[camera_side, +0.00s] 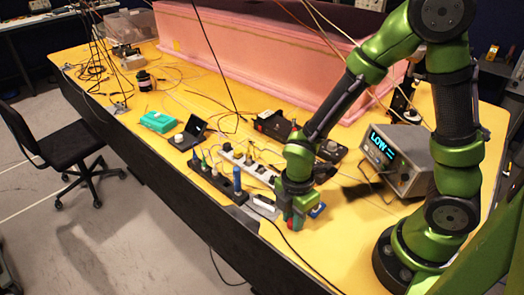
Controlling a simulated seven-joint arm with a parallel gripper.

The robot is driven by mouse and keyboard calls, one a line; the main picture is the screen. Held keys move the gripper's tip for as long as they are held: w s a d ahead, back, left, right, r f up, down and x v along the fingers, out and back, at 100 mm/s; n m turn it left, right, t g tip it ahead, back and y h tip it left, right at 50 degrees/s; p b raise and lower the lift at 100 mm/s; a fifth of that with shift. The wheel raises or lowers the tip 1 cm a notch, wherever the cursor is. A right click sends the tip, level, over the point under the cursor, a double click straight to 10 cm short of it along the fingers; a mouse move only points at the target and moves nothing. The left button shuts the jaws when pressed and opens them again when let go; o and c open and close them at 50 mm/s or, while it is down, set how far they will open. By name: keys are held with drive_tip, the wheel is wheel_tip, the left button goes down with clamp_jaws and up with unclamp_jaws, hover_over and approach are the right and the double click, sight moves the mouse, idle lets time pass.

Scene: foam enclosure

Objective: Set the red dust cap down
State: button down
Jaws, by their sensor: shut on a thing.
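My gripper (294,219) points down close above the yellow table near its front edge, at the right of the middle. It is shut on the red dust cap (290,214), of which only a small red patch shows at the fingers. The fingers hide most of the cap. I cannot tell whether the cap touches the table.
A small blue item (317,210) lies just right of my gripper. A white block (263,206) and power strips (217,180) with plugs and a blue cylinder stand to the left. A grey instrument (398,159) reading "LOW" stands right. A pink foam enclosure (255,65) lies behind. Cables cross the table.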

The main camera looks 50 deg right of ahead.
drive_tip(key=shift+f, duration=0.1)
drive_tip(key=c, duration=0.9)
unclamp_jaws()
drive_tip(key=shift+s+d+r+m+t+y, duration=0.45)
drive_tip(key=shift+d+r+m+t, duration=0.6)
drive_tip(key=shift+r+m, duration=2.7)
drive_tip(key=shift+s+d+r+m+t+y, duration=0.2)
drive_tip(key=shift+s+d+r+m+t, duration=0.8)
drive_tip(key=shift+r+m, duration=2.7)
drive_tip(key=shift+d+r+m+t+y, duration=0.45)
drive_tip(key=shift+r+m+t, duration=1.1)
drive_tip(key=shift+r+m, duration=2.15)
drive_tip(key=shift+r+n, duration=0.95)
drive_tip(key=shift+n, duration=0.1)
